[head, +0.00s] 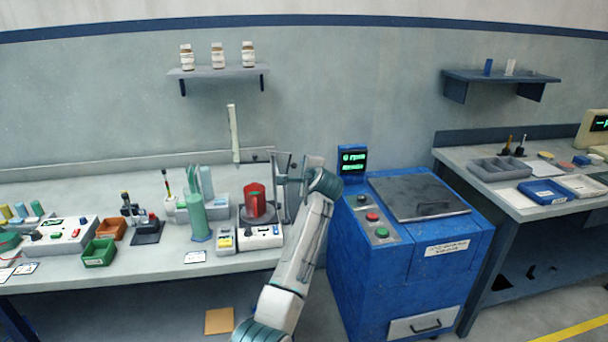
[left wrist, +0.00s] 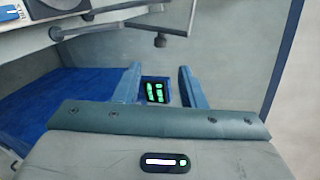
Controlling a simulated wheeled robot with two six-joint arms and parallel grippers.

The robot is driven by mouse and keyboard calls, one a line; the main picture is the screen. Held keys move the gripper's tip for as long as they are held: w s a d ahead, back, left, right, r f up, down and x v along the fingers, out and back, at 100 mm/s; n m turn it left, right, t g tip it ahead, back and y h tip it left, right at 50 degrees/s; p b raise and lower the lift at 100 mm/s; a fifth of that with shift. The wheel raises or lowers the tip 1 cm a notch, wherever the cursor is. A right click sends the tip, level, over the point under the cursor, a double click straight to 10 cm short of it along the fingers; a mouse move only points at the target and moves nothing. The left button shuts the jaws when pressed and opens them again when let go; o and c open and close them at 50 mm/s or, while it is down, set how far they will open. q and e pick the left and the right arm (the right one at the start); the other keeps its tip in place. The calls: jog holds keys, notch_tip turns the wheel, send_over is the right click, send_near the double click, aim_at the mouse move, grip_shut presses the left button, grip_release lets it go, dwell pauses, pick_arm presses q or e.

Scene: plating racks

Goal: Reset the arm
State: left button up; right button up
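My left arm (head: 292,265) rises from the bottom centre of the head view. It is bent at a teal joint (head: 324,186) between the left bench and the blue machine. My left gripper (left wrist: 160,84) shows in the left wrist view, with its two blue-grey fingers well apart and nothing held between them. A small dark display with green signs (left wrist: 155,91) shows beyond the gap. In the head view the fingers are hard to make out against the dark stand. My right gripper is in neither view.
The blue machine (head: 400,270) with its display (head: 353,161) stands close to the arm's right. The left bench (head: 140,272) holds a red cup (head: 256,203), a green cylinder (head: 198,220) and several bins and devices. A right bench (head: 520,213) carries trays. Wall shelves hang above.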

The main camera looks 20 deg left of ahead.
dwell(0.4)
pick_arm(q)
jog(key=s+a+f+n+g+h, duration=0.3)
jog(key=s+f+n, duration=0.4)
jog(key=s+f, duration=1.65)
jog(key=s+d+f+n+g+h, duration=0.1)
jog(key=s+d+n+g+h, duration=0.15)
jog(key=s, duration=1.45)
jog(key=s+d+f+n+g+h, duration=0.2)
jog(key=s+d+n+g, duration=0.15)
jog(key=s, duration=1.45)
jog(key=a+f, duration=0.3)
jog(key=f, duration=3)
jog(key=s+a+f+g, duration=0.1)
jog(key=s+f, duration=1.6)
jog(key=s, duration=0.1)
jog(key=shift+f+g+b, duration=0.15)
jog(key=shift+g+b, duration=0.15)
